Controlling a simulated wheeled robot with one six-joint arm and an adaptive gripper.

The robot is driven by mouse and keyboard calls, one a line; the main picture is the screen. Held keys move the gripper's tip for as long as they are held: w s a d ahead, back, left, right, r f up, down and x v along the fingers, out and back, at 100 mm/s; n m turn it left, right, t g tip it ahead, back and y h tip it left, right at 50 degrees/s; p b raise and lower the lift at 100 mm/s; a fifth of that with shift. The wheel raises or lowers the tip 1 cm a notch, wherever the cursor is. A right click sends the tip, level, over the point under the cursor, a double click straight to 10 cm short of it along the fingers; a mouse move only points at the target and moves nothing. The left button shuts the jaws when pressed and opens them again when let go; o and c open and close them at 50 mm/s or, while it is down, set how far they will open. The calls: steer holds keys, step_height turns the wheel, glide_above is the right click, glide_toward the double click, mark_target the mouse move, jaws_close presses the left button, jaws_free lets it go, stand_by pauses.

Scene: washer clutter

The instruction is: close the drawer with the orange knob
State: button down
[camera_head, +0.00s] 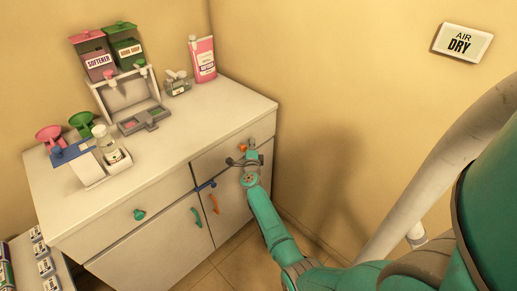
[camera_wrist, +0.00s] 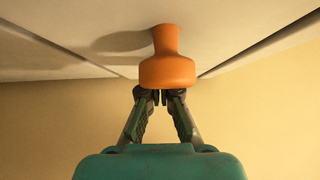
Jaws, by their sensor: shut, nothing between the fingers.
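The drawer with the orange knob (camera_head: 243,149) is the upper right drawer of the white cabinet, and its front (camera_head: 219,158) looks flush or nearly flush. In the wrist view the orange knob (camera_wrist: 167,68) stands out from the pale drawer front (camera_wrist: 200,30), with dark seams on both sides. My gripper (camera_head: 244,162) is at this knob, and its fingertips (camera_wrist: 161,94) meet with nothing between them. They sit right at the knob's end and partly behind it in the picture. I cannot tell whether they touch it.
A drawer with a green knob (camera_head: 139,214) is to the left. Below are doors with a teal handle (camera_head: 196,217) and an orange handle (camera_head: 214,203). A blue latch (camera_head: 206,185) is between them. Bottles and dispensers stand on the cabinet top (camera_head: 190,125). A wall is close on the right.

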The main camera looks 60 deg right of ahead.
steer(key=shift+w+r, duration=0.15)
steer(key=shift+w, duration=0.55)
